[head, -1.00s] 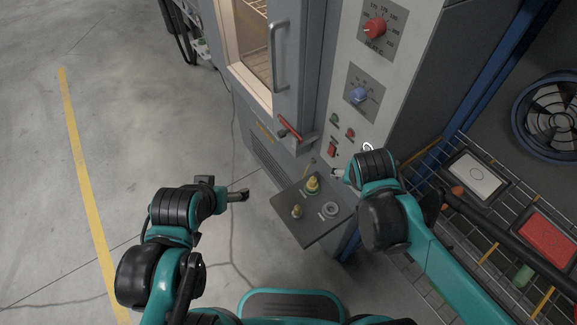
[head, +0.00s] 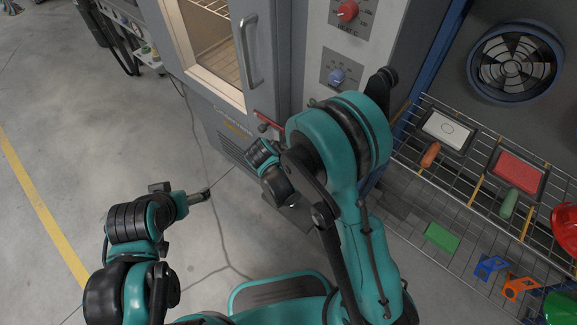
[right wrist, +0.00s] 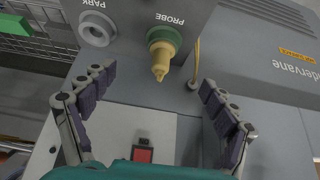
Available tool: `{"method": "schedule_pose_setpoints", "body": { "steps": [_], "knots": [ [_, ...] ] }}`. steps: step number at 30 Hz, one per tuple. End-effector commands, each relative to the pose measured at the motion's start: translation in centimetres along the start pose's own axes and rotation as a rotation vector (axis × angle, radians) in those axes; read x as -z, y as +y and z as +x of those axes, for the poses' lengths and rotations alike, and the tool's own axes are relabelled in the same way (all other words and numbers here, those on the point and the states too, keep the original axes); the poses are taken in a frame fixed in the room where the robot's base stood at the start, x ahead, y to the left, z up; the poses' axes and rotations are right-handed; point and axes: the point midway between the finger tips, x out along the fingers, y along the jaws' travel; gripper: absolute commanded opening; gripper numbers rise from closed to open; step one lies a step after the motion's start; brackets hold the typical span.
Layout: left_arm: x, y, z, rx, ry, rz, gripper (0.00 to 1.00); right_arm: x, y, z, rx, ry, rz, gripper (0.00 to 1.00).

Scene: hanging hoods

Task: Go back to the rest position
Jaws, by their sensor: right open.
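In the head view my right arm reaches over the small grey shelf (head: 292,212) on the oven's front, and its wrist hides most of the shelf. My right gripper (right wrist: 155,105) shows in the right wrist view, its two fingers wide apart with nothing between them. Beyond the fingertips a brass-tipped plug in a green collar (right wrist: 162,55) stands by the word PROBE. A grey ring (right wrist: 97,29) is by the word PARK. My left gripper (head: 199,195) is low over the floor, clear of everything; its fingers are too small to judge.
The oven (head: 217,60) has a door handle (head: 248,50) and a red lever (head: 268,121). Red (head: 347,11) and blue (head: 336,76) knobs are on its panel. A wire rack (head: 470,185) with trays and coloured parts stands at right. Open floor lies at left.

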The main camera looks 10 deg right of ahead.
Motion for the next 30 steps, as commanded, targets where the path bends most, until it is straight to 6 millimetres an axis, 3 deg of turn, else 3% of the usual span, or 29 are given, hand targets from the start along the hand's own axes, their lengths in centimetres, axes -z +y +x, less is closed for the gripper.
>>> {"method": "schedule_pose_setpoints", "body": {
  "steps": [1, 3, 9, 20, 21, 27, 30],
  "knots": [
    [-0.7, 0.0, 1.0, 0.0, 0.0, 0.0, 0.86, -0.3, 0.0, 1.7, -0.001, 0.0, 0.003, 0.86],
    [-1.1, 0.0, 1.6, 0.0, 0.0, 0.0, 0.86, -0.3, 0.0, 3.1, 0.0, 0.0, 0.002, 0.86],
    [-1.9, 0.0, 2.7, 0.0, 0.0, 0.0, 0.86, -0.2, 0.0, 5.9, 0.0, -0.001, 0.0, 0.86],
    [-2.0, 0.0, 2.8, 0.0, 0.0, 0.0, 0.86, 0.0, 0.0, 6.5, 0.002, -0.001, -0.001, 0.86],
    [-2.0, 0.0, 2.8, 0.0, 0.0, 0.0, 0.86, 0.0, 0.0, 6.5, 0.002, -0.001, -0.001, 0.84],
    [-2.0, 0.0, 2.8, 0.0, 0.0, 0.0, 0.86, 0.0, 0.0, 6.5, 0.002, -0.001, -0.001, 0.31],
    [-2.0, 0.0, 2.8, 0.0, 0.0, 0.0, 0.86, 0.0, 0.0, 6.5, 0.002, -0.001, -0.001, 0.1]
  ]
}}
